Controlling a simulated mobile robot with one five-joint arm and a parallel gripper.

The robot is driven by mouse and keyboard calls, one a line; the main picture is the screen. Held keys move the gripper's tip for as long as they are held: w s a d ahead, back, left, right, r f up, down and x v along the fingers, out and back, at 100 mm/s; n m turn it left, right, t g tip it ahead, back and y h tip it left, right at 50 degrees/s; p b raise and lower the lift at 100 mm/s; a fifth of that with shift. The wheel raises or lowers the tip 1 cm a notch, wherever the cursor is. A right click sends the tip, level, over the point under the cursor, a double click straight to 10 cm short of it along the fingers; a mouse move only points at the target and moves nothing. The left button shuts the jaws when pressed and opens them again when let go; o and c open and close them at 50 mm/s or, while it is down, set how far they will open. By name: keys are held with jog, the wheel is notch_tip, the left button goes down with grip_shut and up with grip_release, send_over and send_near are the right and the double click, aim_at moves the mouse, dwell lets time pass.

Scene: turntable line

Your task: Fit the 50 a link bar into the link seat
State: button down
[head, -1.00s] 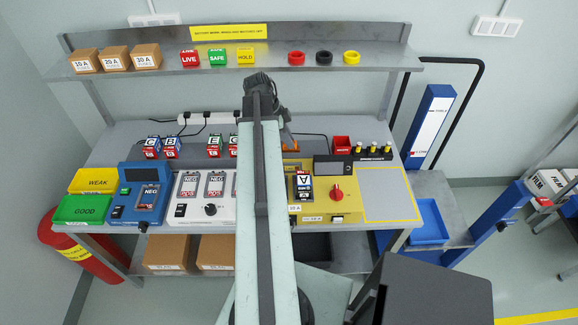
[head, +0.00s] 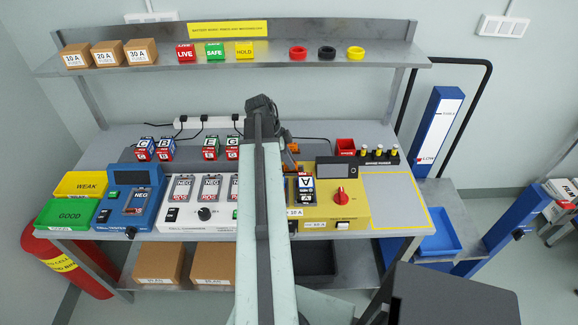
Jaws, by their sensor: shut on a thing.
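My arm (head: 262,200) reaches up the middle of the picture, over the bench, and bends down at its far end. A grey part of my arm shows just right of the bend, and my gripper's fingers are hidden behind the arm. I cannot make out the 50 A link bar. The yellow unit (head: 358,212) stands just right of the arm, with a red knob, a dark display and amp labels on its front. The arm covers its left part. I cannot pick out the link seat. Small orange parts (head: 293,148) show behind the yellow unit, beside the arm.
A white unit (head: 186,214) and a blue unit (head: 142,205) stand left of the arm. Green (head: 68,214) and yellow (head: 80,184) bins are at the left end. A yellow-outlined area (head: 395,200) on the right is clear. A shelf (head: 210,58) with fuse boxes spans the back.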

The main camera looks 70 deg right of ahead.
jog(key=shift+f, duration=0.15)
jog(key=c, duration=1.3)
grip_release()
jog(key=p+v, duration=1.1)
jog(key=v, duration=0.1)
jog(key=shift+r, duration=0.3)
